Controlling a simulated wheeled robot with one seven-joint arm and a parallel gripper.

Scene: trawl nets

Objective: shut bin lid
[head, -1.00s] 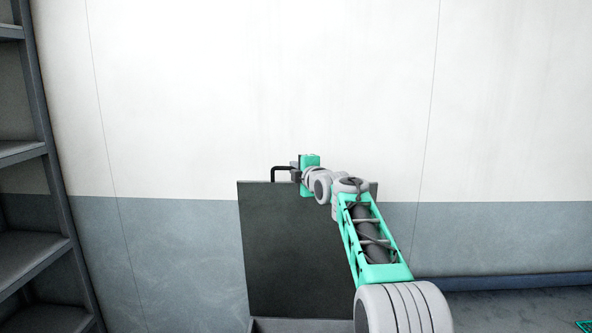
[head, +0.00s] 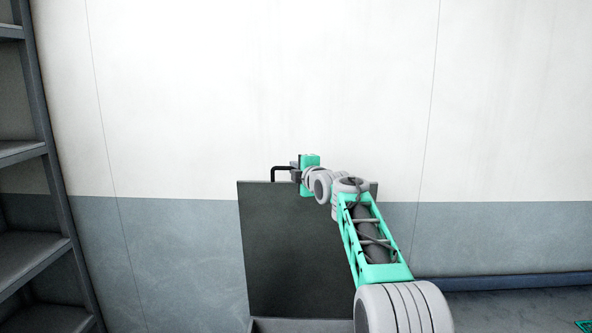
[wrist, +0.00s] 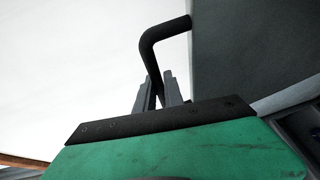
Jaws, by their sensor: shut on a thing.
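The bin lid (head: 290,255) is a dark grey panel that stands raised, nearly upright, in front of the wall. A black bent bar handle (head: 279,168) is at its top edge. My gripper (head: 295,172) is at the handle, at the lid's top. In the wrist view the two grey fingers of my gripper (wrist: 159,92) are closed on the black handle (wrist: 160,35). The dark lid (wrist: 255,50) fills the upper right there. Of the bin, only a strip of its rim (head: 300,325) shows at the bottom of the head view. My arm covers the lid's right part.
A grey metal shelf rack (head: 40,190) stands at the left edge. A white and grey-blue wall (head: 180,100) is close behind the lid. A ledge (head: 505,284) runs along the wall at lower right. The space above the lid is clear.

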